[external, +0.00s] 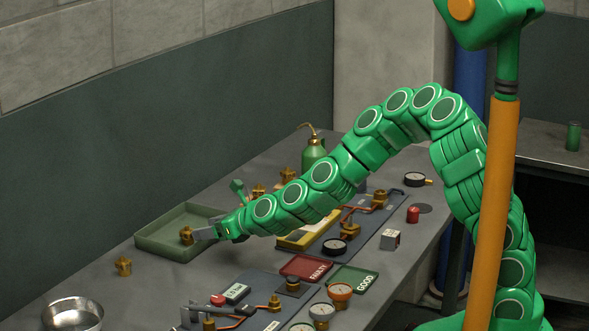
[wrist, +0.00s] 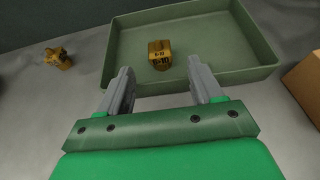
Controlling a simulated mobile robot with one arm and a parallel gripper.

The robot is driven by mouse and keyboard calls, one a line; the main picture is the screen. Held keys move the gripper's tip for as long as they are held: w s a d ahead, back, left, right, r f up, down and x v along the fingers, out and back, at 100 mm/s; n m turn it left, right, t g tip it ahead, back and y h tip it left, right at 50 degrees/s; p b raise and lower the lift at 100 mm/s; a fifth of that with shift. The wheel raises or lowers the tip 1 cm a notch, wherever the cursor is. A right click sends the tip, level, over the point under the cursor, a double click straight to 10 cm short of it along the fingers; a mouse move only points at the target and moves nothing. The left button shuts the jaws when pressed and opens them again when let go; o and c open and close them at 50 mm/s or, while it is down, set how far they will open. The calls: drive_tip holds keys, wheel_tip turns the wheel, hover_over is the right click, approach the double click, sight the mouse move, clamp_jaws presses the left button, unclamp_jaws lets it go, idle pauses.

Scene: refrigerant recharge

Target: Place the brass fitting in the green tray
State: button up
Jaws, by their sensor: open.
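A brass fitting (external: 186,236) stands in the large green tray (external: 172,222). In the wrist view, this fitting (wrist: 160,55) has dark lettering and sits on the floor of the tray (wrist: 222,45), left of its middle. My gripper (external: 205,234) is at the tray's near side. In the wrist view, my gripper's (wrist: 163,84) two grey fingers are spread apart with nothing between them. The fitting is just ahead of the fingertips, in line with the gap. A second brass fitting (external: 123,267) stands on the bench outside the tray; it also shows in the wrist view (wrist: 57,58).
A small green GOOD tray (external: 366,273) and a red FAULTY tray (external: 300,262) lie nearer the front. A metal bowl (external: 72,316) is at lower left. A green oil can (external: 313,152) stands behind my arm. A brown block (wrist: 305,82) is right of the tray.

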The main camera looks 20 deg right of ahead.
drive_tip(key=shift+v, duration=2.05)
drive_tip(key=shift+r, duration=0.1)
